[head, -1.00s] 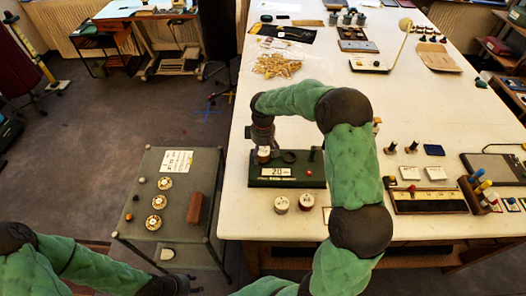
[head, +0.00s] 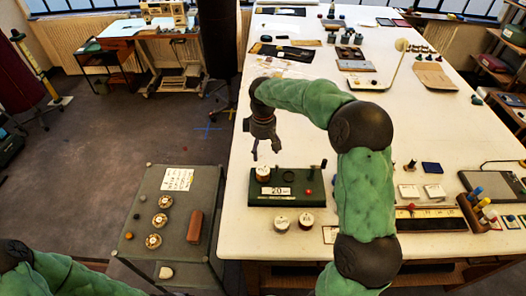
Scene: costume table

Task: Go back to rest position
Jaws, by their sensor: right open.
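My right gripper (head: 266,150) is open and empty. It hangs above the table, just behind the green stand (head: 287,199) that bears a "20" card. A small round piece with a white top (head: 263,173) sits on the left part of that stand, just below and apart from the fingertips in the picture. My right arm reaches in from the bottom right and covers part of the table. My left arm shows only at the bottom left corner; its gripper is out of the frame.
Two round white-topped pieces (head: 294,222) stand in front of the stand. A grey side table (head: 178,212) at left holds several round pieces and a brown block (head: 195,227). The long white table (head: 440,130) carries several other items. Floor is open at left.

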